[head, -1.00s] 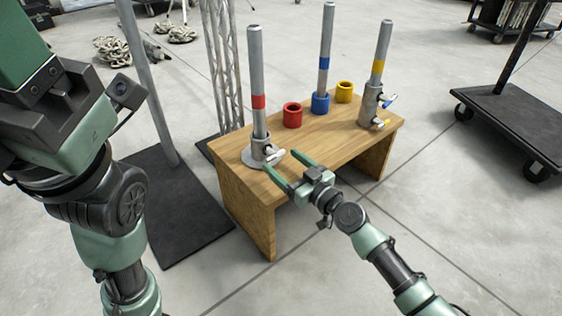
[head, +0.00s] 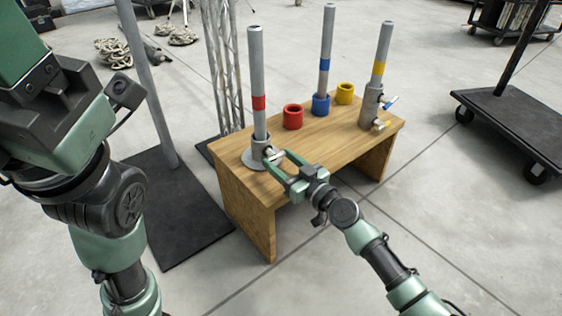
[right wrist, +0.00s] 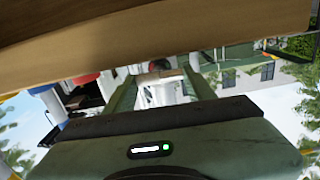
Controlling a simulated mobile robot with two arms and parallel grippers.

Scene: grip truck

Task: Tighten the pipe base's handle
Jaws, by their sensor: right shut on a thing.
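A grey pipe with a red band (head: 257,80) stands upright in a grey pipe base (head: 258,150) with a round flange, at the left end of the wooden bench. The base's short light metal handle (head: 273,155) sticks out towards the right. My right gripper (head: 276,162) is at this handle, shut on it, with one finger on either side. In the right wrist view the pale handle (right wrist: 160,92) shows between the two green fingers.
A black cart (head: 520,125) stands at the right.

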